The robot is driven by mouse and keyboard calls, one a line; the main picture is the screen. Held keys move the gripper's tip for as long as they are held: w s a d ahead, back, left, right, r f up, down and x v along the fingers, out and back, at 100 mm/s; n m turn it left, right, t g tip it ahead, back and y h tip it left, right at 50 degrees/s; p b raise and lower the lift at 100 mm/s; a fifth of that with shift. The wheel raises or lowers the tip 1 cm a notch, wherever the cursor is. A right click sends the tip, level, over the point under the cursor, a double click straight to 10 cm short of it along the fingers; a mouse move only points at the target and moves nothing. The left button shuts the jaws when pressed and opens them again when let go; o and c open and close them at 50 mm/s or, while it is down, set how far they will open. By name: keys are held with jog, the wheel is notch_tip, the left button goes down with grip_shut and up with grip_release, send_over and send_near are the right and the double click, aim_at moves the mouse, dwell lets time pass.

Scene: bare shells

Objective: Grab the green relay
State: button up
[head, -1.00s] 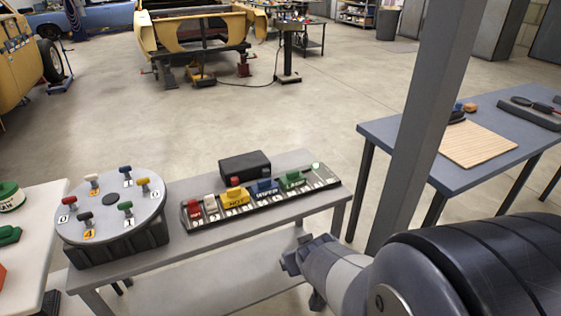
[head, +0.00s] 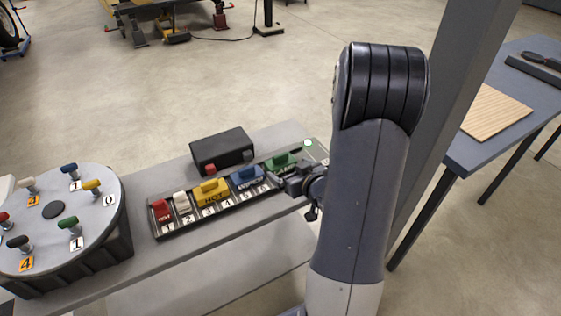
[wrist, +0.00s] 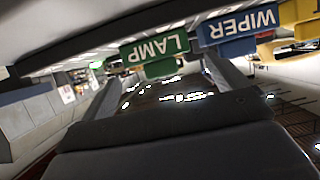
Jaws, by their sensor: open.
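The green relay (head: 281,162) sits in the numbered rail (head: 222,208) on the grey bench, right of the blue relay (head: 247,178). In the wrist view the green relay (wrist: 155,50) shows its LAMP label upside down. My gripper (head: 280,180) is open and empty, low beside the near side of the green relay. In the wrist view its two fingers (wrist: 165,76) stand apart, with the relay in the gap just at or past their tips. I cannot tell whether they touch it. My wrist hides the rail's right part.
Yellow (head: 210,192), white (head: 181,202) and red (head: 161,211) relays stand further left in the rail. A black box (head: 222,147) is behind it. A round dial plate (head: 48,235) with coloured knobs stands left. A grey post (head: 455,100) rises right of my arm.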

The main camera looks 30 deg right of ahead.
aim_at(282, 163)
jog(key=x, duration=0.7)
jog(key=shift+w+d+f+p, duration=0.1)
jog(key=shift+d+p, duration=0.1)
jog(key=shift+p, duration=0.15)
jog(key=c, duration=0.8)
